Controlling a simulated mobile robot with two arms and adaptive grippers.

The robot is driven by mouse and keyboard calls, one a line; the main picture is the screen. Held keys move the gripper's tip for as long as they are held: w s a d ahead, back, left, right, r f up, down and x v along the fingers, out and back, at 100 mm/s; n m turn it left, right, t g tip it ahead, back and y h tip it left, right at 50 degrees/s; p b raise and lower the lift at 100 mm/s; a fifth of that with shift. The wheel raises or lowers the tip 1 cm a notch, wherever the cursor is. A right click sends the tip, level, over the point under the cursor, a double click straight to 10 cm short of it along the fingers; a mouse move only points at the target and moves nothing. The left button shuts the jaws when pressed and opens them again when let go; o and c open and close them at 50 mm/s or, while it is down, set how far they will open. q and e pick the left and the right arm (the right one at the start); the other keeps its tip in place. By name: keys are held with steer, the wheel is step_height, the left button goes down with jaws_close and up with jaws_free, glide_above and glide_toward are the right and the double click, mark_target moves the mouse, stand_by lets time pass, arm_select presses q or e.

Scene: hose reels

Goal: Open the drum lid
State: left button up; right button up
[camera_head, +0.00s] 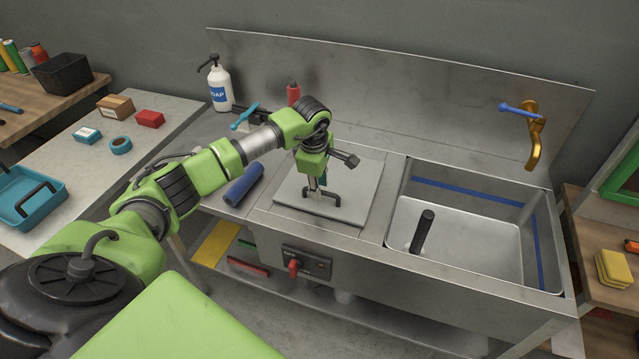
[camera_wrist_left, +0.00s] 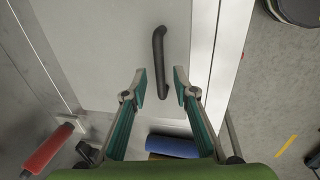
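The lid (camera_head: 352,178) is a flat, pale grey square panel set in the steel counter, lying closed. A black bar handle (camera_head: 334,198) is fixed near its front edge. My left gripper (camera_head: 318,186) is just over the lid at the handle, pointing down. In the left wrist view the handle (camera_wrist_left: 159,58) stands out from the lid (camera_wrist_left: 90,50). The left gripper (camera_wrist_left: 160,85) is open there, its two fingertips on either side of the handle's line. I cannot tell whether they touch it. My right gripper is not in view.
The sink basin (camera_head: 465,245), with a dark upright rod (camera_head: 422,231), lies right of the lid. A blue roll (camera_head: 244,185) lies on the counter left of it. A red switch (camera_head: 293,268) is on the front panel. A soap bottle (camera_head: 220,86) stands behind.

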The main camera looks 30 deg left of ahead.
arm_select(q)
steer(key=shift+f, duration=0.2)
jaws_close()
steer(key=shift+w+r, duration=0.1)
